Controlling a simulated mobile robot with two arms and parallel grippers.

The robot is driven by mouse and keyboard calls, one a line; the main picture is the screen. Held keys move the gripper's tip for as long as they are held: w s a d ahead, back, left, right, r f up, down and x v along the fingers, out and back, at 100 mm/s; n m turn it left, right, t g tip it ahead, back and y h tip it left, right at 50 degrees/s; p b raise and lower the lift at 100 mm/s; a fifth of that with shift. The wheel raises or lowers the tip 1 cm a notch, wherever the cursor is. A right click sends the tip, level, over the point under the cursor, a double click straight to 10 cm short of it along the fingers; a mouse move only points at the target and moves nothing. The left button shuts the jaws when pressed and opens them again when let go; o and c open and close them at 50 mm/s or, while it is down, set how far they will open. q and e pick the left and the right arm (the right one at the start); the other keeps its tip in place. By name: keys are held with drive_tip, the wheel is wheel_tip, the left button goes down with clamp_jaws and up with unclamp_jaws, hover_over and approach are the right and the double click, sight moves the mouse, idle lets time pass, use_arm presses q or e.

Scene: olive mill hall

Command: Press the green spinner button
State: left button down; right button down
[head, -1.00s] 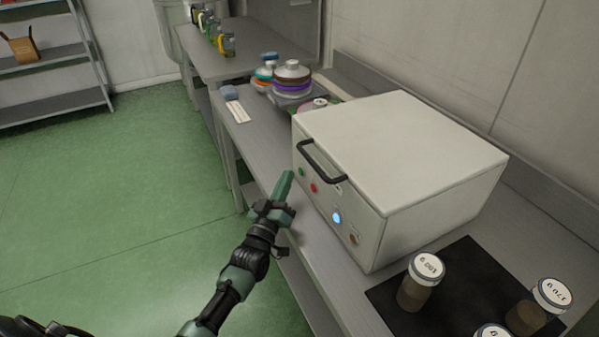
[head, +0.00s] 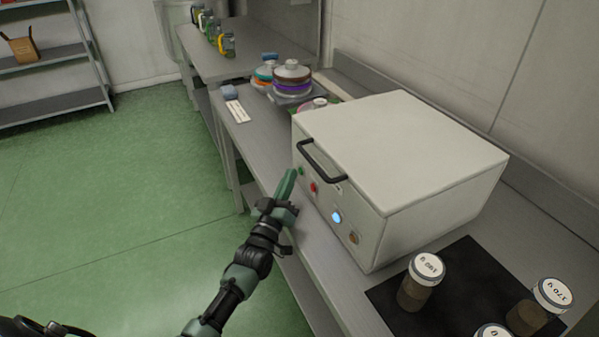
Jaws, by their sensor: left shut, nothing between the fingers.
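The spinner is a white box (head: 400,150) with a black handle (head: 320,163) on its front. Its front panel has a green button (head: 301,171), a red button (head: 314,188), a lit blue one (head: 337,218) and an orange-brown one (head: 354,238). My left gripper (head: 289,178) is shut and empty, its fingertips pointing up at the panel just left of and below the green button. The tips look very close to the button; I cannot tell whether they touch.
The box stands on a grey bench (head: 255,150). A black mat (head: 465,300) with labelled jars (head: 417,285) lies to its right. The green floor at left is clear.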

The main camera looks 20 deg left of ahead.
idle(0.5)
use_arm(q)
drive_tip(key=shift+w+d+r, duration=0.15)
drive_tip(key=shift+d+r, duration=0.15)
drive_tip(key=shift+r, duration=0.15)
idle(0.7)
drive_tip(key=shift+f, duration=0.1)
idle(0.3)
drive_tip(key=shift+a, duration=0.1)
drive_tip(key=shift+s+a+f+p, duration=0.1)
drive_tip(key=shift+s+a+p, duration=0.25)
drive_tip(key=shift+s+p, duration=0.15)
drive_tip(key=shift+s+a+f+p, duration=0.15)
drive_tip(key=shift+s+a+p, duration=0.25)
drive_tip(key=shift+s+a, duration=1)
drive_tip(key=shift+f, duration=0.1)
